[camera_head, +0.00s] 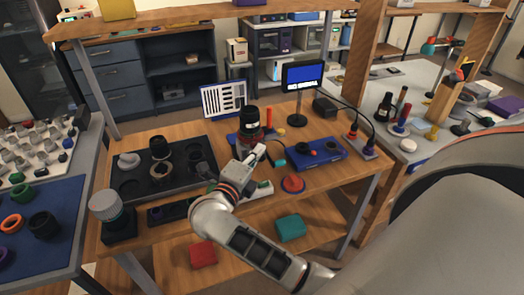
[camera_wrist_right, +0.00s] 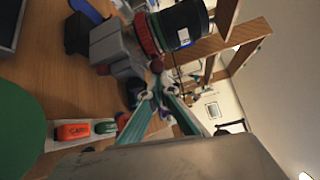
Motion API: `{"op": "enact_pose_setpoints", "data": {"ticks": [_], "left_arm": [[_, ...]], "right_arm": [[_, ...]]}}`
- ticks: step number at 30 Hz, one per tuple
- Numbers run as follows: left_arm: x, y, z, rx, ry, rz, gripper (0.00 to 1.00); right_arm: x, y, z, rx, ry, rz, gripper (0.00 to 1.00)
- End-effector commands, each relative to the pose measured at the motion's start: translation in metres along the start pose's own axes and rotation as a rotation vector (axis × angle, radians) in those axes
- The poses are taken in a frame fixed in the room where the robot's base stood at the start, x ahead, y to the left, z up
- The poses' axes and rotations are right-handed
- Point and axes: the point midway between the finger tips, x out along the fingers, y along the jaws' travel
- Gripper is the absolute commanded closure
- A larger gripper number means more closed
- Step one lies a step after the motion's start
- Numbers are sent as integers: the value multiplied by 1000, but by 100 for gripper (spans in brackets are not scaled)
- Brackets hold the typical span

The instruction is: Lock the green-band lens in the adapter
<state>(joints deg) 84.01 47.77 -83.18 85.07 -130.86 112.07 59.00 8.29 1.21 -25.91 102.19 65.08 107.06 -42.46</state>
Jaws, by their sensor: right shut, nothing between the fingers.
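A black lens (camera_head: 250,117) stands upright on a mount near the middle of the bench. The wrist view shows its black barrel (camera_wrist_right: 181,25) with a small white label, a red ring (camera_wrist_right: 146,35) at its foot and a grey block (camera_wrist_right: 113,45) below. The ring and block may be the adapter. My right gripper (camera_head: 259,151) is shut and empty, just in front of the mount; its fingertips (camera_wrist_right: 157,92) meet below the lens. I cannot tell if they touch anything. My left gripper is out of view.
A black tray (camera_head: 133,196) with lens parts lies to the left. A blue box (camera_head: 322,155), a red disc (camera_head: 293,184) and a small monitor (camera_head: 302,76) are to the right. A white striped chart (camera_head: 225,98) stands behind. Clear wood is limited.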

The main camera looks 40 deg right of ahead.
Motion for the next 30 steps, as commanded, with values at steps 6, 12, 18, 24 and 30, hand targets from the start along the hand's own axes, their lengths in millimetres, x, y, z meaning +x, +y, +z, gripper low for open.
{"op": "enact_pose_setpoints", "data": {"ticks": [6, 12, 18, 24, 30], "left_arm": [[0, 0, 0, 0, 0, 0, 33], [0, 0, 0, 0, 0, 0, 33], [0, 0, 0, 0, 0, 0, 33], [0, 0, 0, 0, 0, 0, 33], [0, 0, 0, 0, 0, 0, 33]], "right_arm": [[-2, 0, 3, 2, 37, -8, 100], [-3, -4, 4, 5, 36, -7, 100], [-5, -33, 10, 9, 37, -6, 100], [-7, -70, 17, 7, 37, -6, 100], [-8, -92, 21, 3, 37, -8, 100]]}}
